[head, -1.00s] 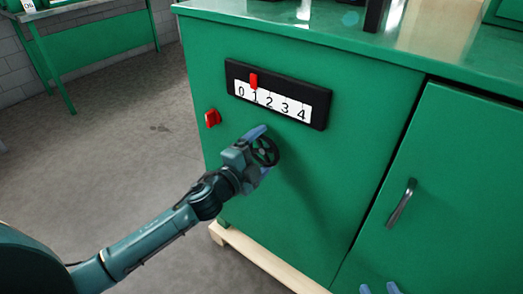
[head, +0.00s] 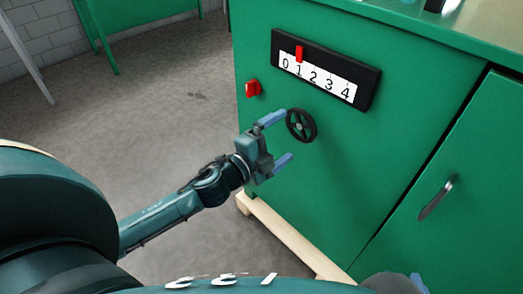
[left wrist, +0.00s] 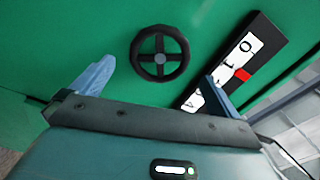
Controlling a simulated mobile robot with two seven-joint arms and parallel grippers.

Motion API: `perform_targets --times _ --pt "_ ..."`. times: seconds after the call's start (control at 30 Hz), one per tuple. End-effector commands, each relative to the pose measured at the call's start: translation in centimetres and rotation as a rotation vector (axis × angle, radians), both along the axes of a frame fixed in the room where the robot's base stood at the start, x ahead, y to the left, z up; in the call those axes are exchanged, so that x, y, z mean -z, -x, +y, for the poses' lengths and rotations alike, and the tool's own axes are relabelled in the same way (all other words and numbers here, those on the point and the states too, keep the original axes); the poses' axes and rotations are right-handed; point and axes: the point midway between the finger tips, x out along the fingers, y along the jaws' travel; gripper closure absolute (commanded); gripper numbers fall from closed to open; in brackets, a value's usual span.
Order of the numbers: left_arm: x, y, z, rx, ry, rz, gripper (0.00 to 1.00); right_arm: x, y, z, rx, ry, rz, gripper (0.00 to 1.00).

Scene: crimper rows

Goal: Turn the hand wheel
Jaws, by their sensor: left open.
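The black four-spoked hand wheel (head: 301,125) is on the green cabinet front, below the scale. It also shows in the left wrist view (left wrist: 159,59), beyond and between the fingers. My left gripper (head: 277,140) is open, with blue fingers spread and nothing between them. It is just left of the wheel in the head view and appears backed off from it. The black-framed scale (head: 326,77) reads 0 to 4, and its red pointer (head: 299,54) stands at 1. Only a blue tip of my right gripper (head: 418,283) shows at the bottom edge.
A red knob (head: 253,88) sits on the cabinet (head: 400,130) left of the scale. A cabinet door with a metal handle (head: 437,197) is at the right. A pale wooden base (head: 290,238) sticks out below. The grey floor (head: 180,110) at left is clear.

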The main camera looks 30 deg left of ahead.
Motion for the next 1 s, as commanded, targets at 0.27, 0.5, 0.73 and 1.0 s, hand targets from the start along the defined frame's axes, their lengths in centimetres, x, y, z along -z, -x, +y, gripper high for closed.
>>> perform_targets --times 0.27,0.5,0.73,1.0 --pt "0.1 4.4 1.6 0.0 0.0 0.003 0.0 0.2 0.0 0.0 0.001 0.002 0.001 0.64" --pt "0.0 5.9 2.1 0.0 -0.001 0.0 0.0 0.3 0.1 0.0 -0.001 0.005 0.006 0.64" --pt "0.0 6.1 2.2 0.0 -0.001 0.0 0.0 0.3 0.1 0.0 -0.001 0.005 0.007 0.64" --pt "0.0 6.0 2.2 0.0 -0.001 0.0 0.0 0.3 0.0 0.0 -0.002 0.004 0.005 0.64"
